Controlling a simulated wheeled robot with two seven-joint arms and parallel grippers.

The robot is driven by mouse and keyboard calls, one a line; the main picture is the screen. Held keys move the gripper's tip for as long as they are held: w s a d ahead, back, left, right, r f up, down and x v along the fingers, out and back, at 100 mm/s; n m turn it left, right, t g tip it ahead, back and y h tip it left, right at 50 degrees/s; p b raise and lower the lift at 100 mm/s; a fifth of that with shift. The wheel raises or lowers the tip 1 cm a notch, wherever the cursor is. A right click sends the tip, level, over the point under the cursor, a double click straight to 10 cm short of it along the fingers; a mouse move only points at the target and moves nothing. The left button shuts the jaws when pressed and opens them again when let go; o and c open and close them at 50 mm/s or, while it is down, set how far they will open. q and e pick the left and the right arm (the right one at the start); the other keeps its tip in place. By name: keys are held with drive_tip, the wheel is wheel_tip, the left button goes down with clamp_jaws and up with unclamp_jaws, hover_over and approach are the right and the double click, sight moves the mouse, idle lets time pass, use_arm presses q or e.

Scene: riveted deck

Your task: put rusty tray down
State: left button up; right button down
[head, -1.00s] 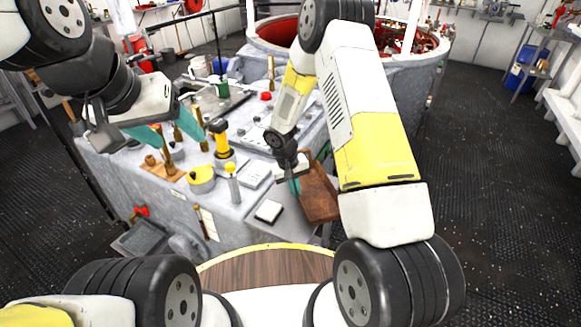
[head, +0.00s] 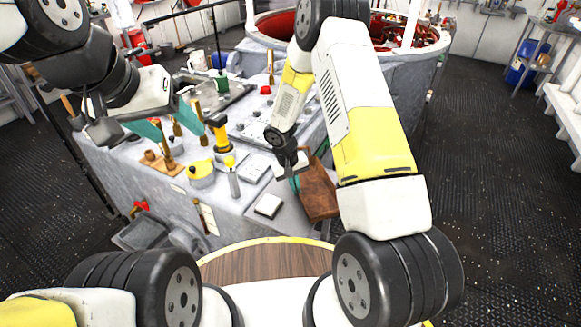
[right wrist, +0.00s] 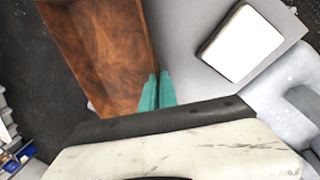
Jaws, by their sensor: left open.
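The rusty tray (head: 318,192) is a brown, shallow, rectangular tray at the right end of the grey counter. It fills the upper left of the right wrist view (right wrist: 105,50). My left gripper (head: 172,128) is open and empty above the counter's left part.
The counter (head: 235,203) holds a white-topped block (head: 268,205) beside the tray, a yellow pot (head: 201,174), a yellow-handled tool (head: 218,135) and a wooden board (head: 167,170). A round red-lined tub (head: 275,28) stands behind. Dark floor lies open to the right.

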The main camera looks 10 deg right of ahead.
drive_tip(key=shift+f, duration=0.15)
drive_tip(key=c, duration=2.1)
unclamp_jaws()
drive_tip(key=shift+f, duration=0.1)
drive_tip(key=o, duration=0.5)
drive_tip(key=s+d+r+t+y, duration=0.1)
drive_tip(key=s+r, duration=0.2)
drive_tip(key=r, duration=0.7)
drive_tip(key=s+d+r+m+t, duration=0.1)
drive_tip(key=s+r, duration=0.1)
drive_tip(key=r, duration=0.8)
drive_tip(key=s+d+r+y, duration=0.1)
drive_tip(key=s+d+r, duration=0.15)
drive_tip(key=r, duration=0.85)
drive_tip(key=s+r+t, duration=0.1)
drive_tip(key=s+r, duration=0.2)
drive_tip(key=s, duration=0.2)
drive_tip(key=s+r+t+y, duration=0.1)
drive_tip(key=s+r, duration=0.3)
drive_tip(key=s, duration=0.1)
drive_tip(key=s+r+t+y, duration=0.1)
drive_tip(key=s+r, duration=0.2)
drive_tip(key=s, duration=0.2)
drive_tip(key=shift+s+a+r+m+t, duration=0.15)
drive_tip(key=shift+s+r+m+t, duration=0.1)
drive_tip(key=shift+s+m+t, duration=0.05)
